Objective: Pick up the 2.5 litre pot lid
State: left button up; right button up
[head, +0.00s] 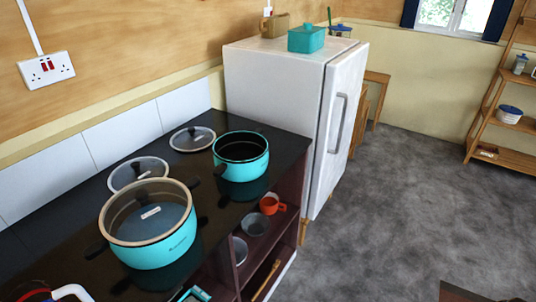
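Three glass pot lids are in the head view. A third, smaller-looking lid (193,139) lies flat farther back, left of an uncovered turquoise pot (242,168). I cannot read any size marking, so I cannot tell which lid is the 2.5 litre one. Neither of my grippers is in view.
The black counter (220,209) runs along the tiled wall to a white fridge (275,100). Open shelves below hold an orange mug (270,206) and bowls. A white curved handle (72,292) shows at bottom left. Grey floor (400,215) at right is largely clear.

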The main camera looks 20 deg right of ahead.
aim_at(190, 139)
jog(key=i+l+u, duration=0.1)
jog(key=l+u, duration=0.2)
jog(key=l, duration=1.05)
jog(key=l+u, duration=0.3)
jog(key=l, duration=1.05)
jog(key=k, duration=0.05)
